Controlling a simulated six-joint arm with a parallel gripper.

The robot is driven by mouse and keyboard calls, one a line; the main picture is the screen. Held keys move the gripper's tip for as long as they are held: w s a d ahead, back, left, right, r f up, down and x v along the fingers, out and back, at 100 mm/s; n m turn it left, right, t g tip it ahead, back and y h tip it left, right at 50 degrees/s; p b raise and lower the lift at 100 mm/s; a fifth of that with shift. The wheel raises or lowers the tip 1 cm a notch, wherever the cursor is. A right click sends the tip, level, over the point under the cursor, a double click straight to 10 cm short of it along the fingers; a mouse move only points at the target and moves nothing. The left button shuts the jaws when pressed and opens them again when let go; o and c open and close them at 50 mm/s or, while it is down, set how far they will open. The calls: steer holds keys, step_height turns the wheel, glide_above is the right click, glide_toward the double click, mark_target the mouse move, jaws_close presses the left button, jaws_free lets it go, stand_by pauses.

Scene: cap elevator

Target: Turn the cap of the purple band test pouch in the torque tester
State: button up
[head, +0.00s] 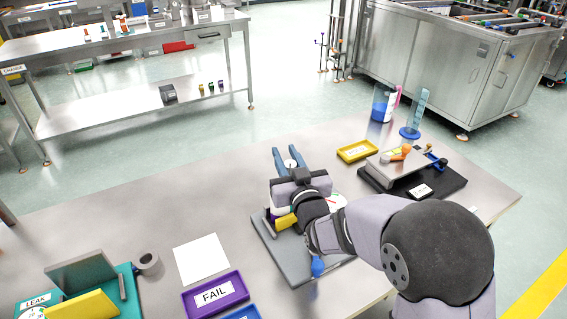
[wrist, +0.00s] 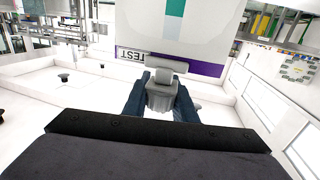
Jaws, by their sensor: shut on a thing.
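The pouch (wrist: 200,28) fills the upper middle of the wrist view, with a white and teal face and a purple band marked TEST along its near edge. Its grey cap (wrist: 163,92) stands between the two dark blue fingers of my gripper (wrist: 160,98), which is shut on it. In the head view my gripper (head: 289,163) has its blue fingers pointing away from me, with something pale between them. The torque tester (head: 275,254) is a grey base with a yellow block, a dial and a blue knob; my wrist hides part of it.
On the bench are a purple FAIL tray (head: 215,297), a white sheet (head: 203,260), a teal LEAK station (head: 90,290), a yellow tray (head: 357,151) and a dark-based fixture (head: 410,175). The bench's left-middle top is clear.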

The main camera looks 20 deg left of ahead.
mark_target(290, 167)
steer(key=shift+w+d+m+t+h+b, duration=0.15)
steer(key=shift+m+t+h+b, duration=0.2)
steer(key=shift+h, duration=0.3)
steer(key=shift+d+m+t+h+b, duration=0.15)
steer(key=shift+m+t+h, duration=0.2)
steer(key=shift+m+h, duration=0.25)
steer(key=o, duration=1.1)
steer(key=shift+c, duration=0.2)
steer(key=b+v, duration=0.1)
steer(key=v, duration=0.6)
